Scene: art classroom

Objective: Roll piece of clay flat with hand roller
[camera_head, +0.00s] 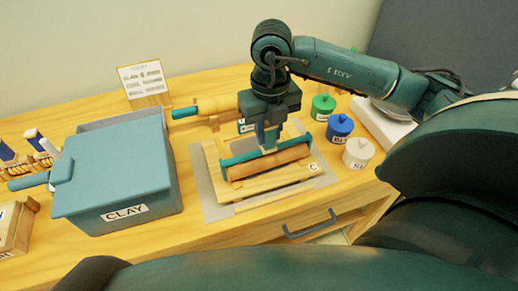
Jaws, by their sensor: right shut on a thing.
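My right gripper (268,150) points down over the wooden board (222,190). It is shut on the teal handle bar of the hand roller (285,160), whose orange-brown cylinder lies across the middle of the board, low over it or touching; I cannot tell which. No piece of clay can be told apart on the board; the roller and gripper cover part of it. My left gripper does not show.
A wooden rolling pin (215,104) with a teal end lies behind the board. Green (323,107), blue (340,128) and white (358,153) lidded jars stand to the right. A grey mat (215,212) lies under the board. A small sign (142,79) stands at the back.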

